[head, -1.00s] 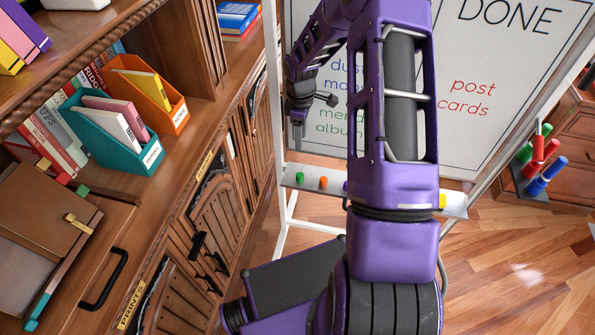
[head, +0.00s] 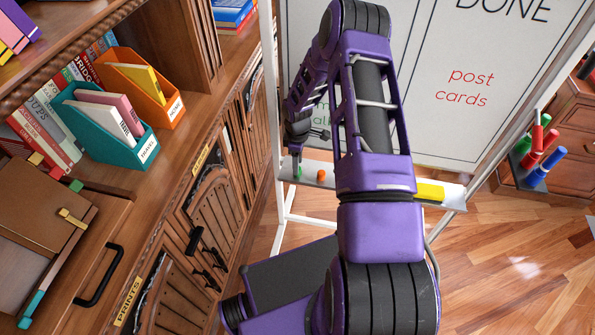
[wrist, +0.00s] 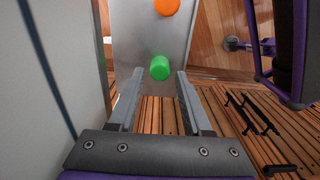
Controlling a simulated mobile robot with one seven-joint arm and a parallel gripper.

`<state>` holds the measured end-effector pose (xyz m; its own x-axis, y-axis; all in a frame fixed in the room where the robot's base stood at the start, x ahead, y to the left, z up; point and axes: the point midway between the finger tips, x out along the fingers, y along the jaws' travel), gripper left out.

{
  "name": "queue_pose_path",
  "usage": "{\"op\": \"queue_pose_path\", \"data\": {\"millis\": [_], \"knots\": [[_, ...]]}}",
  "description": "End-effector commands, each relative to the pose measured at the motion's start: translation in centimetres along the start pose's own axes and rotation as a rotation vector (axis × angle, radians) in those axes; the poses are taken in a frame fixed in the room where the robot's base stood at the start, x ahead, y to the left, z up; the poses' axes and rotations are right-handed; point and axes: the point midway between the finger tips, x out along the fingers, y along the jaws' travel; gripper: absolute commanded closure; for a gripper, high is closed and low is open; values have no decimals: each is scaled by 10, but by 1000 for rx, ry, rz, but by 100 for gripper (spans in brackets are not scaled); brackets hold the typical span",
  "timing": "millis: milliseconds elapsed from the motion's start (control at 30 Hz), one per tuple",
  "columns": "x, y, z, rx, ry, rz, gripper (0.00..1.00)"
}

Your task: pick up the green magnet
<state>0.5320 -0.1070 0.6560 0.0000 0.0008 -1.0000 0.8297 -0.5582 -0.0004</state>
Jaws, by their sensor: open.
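The green magnet (wrist: 160,68) is a small round piece on the whiteboard's metal tray (wrist: 140,38). In the wrist view it lies just beyond and between the fingertips of my gripper (wrist: 160,76), which is open and empty. In the head view my gripper (head: 297,172) is at the left end of the tray, and the green magnet is mostly hidden behind it. I cannot tell whether the fingers touch the magnet or the tray.
An orange magnet (head: 321,174) sits on the tray to the right of the green one. A yellow block (head: 429,192) is farther right. The whiteboard (head: 450,130) stands right behind the tray. A wooden cabinet (head: 215,215) is to the left.

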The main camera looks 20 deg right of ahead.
Motion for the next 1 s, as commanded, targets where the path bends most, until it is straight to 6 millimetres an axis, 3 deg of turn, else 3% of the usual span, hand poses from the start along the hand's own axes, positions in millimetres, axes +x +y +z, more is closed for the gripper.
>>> {"op": "queue_pose_path", "data": {"millis": [133, 433, 700, 1000], "knots": [[21, 0, 0, 2, 0, -1, 51], [26, 0, 0, 2, 1, 2, 51], [26, 0, 0, 2, 1, 2, 98], [25, 0, 0, 2, 1, 2, 100]]}}
